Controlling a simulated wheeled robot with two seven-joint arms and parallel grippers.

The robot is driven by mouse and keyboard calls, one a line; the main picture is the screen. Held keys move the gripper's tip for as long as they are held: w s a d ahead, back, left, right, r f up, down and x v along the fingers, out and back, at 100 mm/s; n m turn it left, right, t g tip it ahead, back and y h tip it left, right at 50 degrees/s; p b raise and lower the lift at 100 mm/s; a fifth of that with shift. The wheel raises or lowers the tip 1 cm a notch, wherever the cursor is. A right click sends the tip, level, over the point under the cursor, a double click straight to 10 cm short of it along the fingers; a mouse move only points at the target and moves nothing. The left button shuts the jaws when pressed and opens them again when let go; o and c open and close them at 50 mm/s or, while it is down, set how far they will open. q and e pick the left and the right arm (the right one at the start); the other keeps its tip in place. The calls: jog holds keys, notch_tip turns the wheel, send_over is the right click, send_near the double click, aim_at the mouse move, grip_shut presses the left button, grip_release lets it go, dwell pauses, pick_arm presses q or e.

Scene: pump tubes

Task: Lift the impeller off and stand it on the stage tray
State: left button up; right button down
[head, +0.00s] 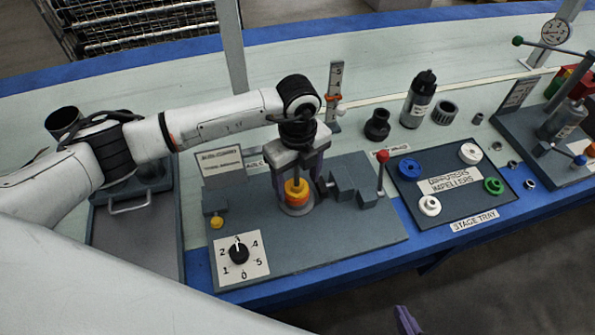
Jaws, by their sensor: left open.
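An orange and yellow round part (297,194), which looks like the impeller, sits on a round metal seat on the grey pump base (340,235). My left gripper (297,182) points down over it, with its purple fingers apart on either side of a central shaft. I cannot tell whether the fingers touch the part. The dark stage tray (462,208) lies to the right. It holds a blue ring (409,168), white rings (470,153) (429,205) and a green ring (494,186). Only a purple tip of my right gripper (406,320) shows at the bottom edge.
A red-knobbed lever (381,172) and grey blocks (347,180) stand between the impeller and the tray. A numbered dial (239,253) is at the base's front left. A black-capped bottle (419,98) and dark fittings (377,125) stand behind the tray.

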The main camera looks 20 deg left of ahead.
aim_at(298, 172)
pick_arm(q)
jog(key=shift+f, duration=0.1)
jog(key=c, duration=1.4)
jog(key=shift+r+p, duration=0.5)
jog(key=shift+r, duration=0.15)
jog(key=shift+r+p, duration=0.9)
jog(key=shift+r, duration=0.2)
jog(key=shift+r+p, duration=2.55)
jog(key=shift+r, duration=3.65)
